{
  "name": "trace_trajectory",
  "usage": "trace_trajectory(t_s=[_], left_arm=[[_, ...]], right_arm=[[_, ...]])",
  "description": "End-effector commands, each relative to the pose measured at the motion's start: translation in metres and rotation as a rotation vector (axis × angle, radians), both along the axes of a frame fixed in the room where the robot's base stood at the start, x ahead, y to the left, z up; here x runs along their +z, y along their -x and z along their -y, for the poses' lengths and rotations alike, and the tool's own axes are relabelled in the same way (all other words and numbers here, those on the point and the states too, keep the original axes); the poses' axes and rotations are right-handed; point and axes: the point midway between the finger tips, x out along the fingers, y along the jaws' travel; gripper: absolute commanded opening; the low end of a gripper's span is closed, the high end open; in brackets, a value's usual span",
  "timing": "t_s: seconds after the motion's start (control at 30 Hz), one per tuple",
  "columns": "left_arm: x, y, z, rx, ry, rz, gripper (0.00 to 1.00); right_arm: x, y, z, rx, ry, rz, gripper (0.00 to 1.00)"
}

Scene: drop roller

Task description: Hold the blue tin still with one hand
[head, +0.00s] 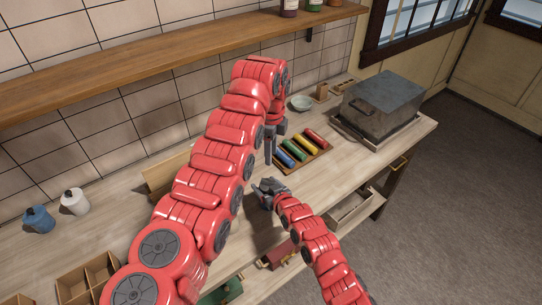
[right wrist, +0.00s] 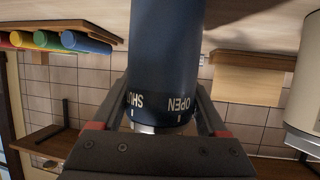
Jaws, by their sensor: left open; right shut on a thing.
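A dark blue tin (right wrist: 165,60) with the words SHUT and OPEN near its silver end stands between the two fingers of my right gripper (right wrist: 165,115) in the right wrist view. The gripper is shut on it. My left gripper (head: 272,143) is higher, open and pointing down, left of the tray of colored rollers (head: 322,154). Nothing shows between its fingers.
The rollers are blue (head: 293,150), green, yellow and red. A grey metal box (head: 382,105) stands at the bench's right end. A shelf (head: 150,69) runs above.

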Motion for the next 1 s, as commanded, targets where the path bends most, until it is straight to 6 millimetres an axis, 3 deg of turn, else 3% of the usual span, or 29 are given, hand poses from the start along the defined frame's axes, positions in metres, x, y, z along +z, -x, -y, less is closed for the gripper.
trace_trajectory(t_s=[0.23, 0.27, 0.37, 0.77, 1.0], left_arm=[[-0.001, 0.0, 0.0, 0.0, 0.0, 0.0, 0.44], [-0.001, 0.0, 0.0, 0.0, 0.0, 0.0, 0.44], [-0.001, 0.0, 0.0, 0.0, 0.0, 0.0, 0.44], [-0.001, 0.0, 0.0, 0.0, 0.0, 0.0, 0.44], [-0.001, 0.0, 0.0, 0.0, 0.0, 0.0, 0.44]], right_arm=[[0.0, 0.0, 0.0, 0.0, 0.0, 0.0, 0.06], [0.0, 0.0, 0.0, 0.0, 0.0, 0.0, 0.81], [0.0, 0.0, 0.0, 0.0, 0.0, 0.0, 0.99], [0.003, 0.005, 0.004, 0.0, 0.0, 0.001, 1.0], [0.015, 0.031, 0.017, -0.001, 0.0, 0.003, 1.0]])
